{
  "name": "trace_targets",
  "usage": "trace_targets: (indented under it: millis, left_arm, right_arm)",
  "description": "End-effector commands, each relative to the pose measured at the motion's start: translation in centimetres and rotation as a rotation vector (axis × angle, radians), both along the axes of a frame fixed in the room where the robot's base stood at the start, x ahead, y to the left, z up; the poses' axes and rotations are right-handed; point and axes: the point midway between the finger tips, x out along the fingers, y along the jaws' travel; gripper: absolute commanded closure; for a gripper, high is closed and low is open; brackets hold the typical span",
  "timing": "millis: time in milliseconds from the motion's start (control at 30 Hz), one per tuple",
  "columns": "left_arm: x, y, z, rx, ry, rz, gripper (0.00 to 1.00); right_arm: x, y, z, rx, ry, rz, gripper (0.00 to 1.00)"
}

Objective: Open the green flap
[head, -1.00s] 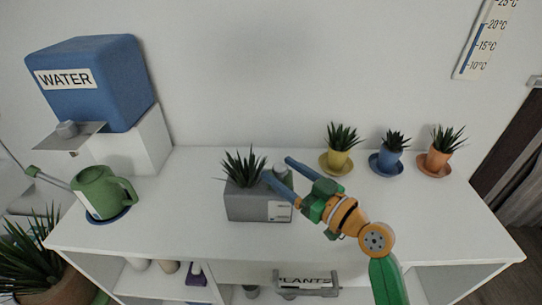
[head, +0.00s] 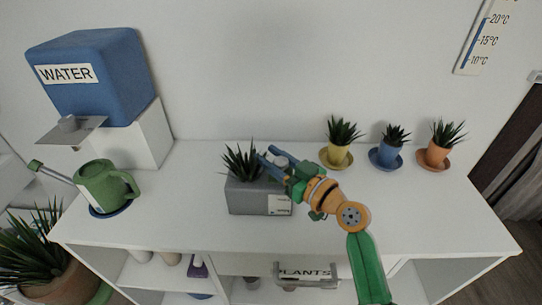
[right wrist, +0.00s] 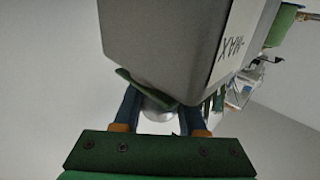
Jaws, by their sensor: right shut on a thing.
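A grey planter box (head: 250,200) with a spiky plant (head: 241,162) stands mid-desk; in the right wrist view its grey body (right wrist: 165,40) fills the upper middle. The dark green flap (right wrist: 146,90) shows there as a tilted strip under the box's edge, between my fingers. In the head view my fingers hide the flap. My right gripper (head: 265,154) is over the planter's right part, its blue fingers on either side of a pale rounded part (head: 281,161). Its jaws (right wrist: 160,112) are closed on the flap, though the contact is partly hidden. My left gripper is out of view.
A green watering can (head: 101,185) stands on the left, below a blue water tank (head: 90,75). Small yellow (head: 338,155), blue (head: 388,156) and orange (head: 436,155) pots stand at the right back. The white desktop (head: 400,210) is clear at the right front.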

Motion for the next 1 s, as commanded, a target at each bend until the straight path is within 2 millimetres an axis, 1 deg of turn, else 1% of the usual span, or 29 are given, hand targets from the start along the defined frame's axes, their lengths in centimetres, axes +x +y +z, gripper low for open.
trace_targets:
  millis: [167, 267, 400, 600, 800, 1000]
  left_arm:
    - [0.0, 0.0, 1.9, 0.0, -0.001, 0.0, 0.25]
    - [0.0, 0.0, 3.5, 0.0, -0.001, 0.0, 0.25]
    - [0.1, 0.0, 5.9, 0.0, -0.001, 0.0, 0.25]
    - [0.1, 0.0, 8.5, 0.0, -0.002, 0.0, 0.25]
    - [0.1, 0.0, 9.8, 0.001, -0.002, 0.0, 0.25]
    - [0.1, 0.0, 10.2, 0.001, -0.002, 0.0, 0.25]
  right_arm:
    - [0.2, 0.0, 0.6, -0.003, 0.061, 0.0, 1.0]
    - [0.4, 0.0, 0.9, -0.004, 0.124, 0.0, 1.0]
    - [0.7, 0.0, 1.1, -0.005, 0.241, -0.001, 1.0]
    - [1.3, 0.0, 0.9, -0.003, 0.423, -0.001, 1.0]
    - [1.8, 0.0, 0.4, -0.002, 0.588, -0.002, 1.0]
    - [2.2, 0.0, 0.0, 0.0, 0.719, -0.001, 1.0]
